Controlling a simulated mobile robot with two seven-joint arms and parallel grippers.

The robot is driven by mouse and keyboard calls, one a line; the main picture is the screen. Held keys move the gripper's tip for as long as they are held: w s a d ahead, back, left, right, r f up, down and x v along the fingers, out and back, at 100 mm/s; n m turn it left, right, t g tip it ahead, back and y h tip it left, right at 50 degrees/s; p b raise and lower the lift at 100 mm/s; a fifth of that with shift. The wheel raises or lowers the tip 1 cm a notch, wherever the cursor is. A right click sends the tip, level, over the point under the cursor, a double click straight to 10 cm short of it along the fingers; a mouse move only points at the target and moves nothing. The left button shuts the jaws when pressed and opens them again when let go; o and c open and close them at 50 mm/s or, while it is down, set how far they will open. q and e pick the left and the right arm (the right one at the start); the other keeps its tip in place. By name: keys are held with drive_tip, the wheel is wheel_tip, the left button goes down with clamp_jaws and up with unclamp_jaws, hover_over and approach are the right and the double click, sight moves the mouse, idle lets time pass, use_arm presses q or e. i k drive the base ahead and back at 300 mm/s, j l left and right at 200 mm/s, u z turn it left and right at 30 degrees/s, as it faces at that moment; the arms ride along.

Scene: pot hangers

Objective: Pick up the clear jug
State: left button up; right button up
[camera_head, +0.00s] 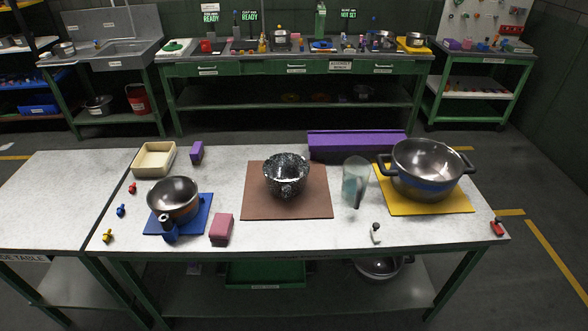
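The clear jug (355,181) stands upright on the light table, to the right of the brown mat and just left of the yellow mat. It is see-through with a bluish tint, and a darker handle shows at its lower right, towards me. Neither of my grippers shows in the head view, and nothing touches the jug from above.
A speckled pot (287,174) sits on the brown mat (260,205). A large steel pot (427,165) sits on the yellow mat (440,207), close to the jug. A purple box (355,144) lies behind. A small grey-white item (376,233) lies in front. A smaller pot (173,196) stands left.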

sight(356, 170)
drive_tip(key=l+u, duration=0.15)
drive_tip(key=u, duration=0.25)
drive_tip(key=l+u, duration=0.15)
drive_tip(key=u, duration=0.2)
drive_tip(key=l+u, duration=0.15)
drive_tip(key=u, duration=0.25)
drive_tip(key=l+u, duration=0.2)
drive_tip(key=u, duration=0.15)
drive_tip(key=k+l+u, duration=0.4)
drive_tip(key=l, duration=0.25)
drive_tip(key=l+u, duration=0.2)
drive_tip(key=k+l, duration=0.05)
drive_tip(key=l, duration=0.05)
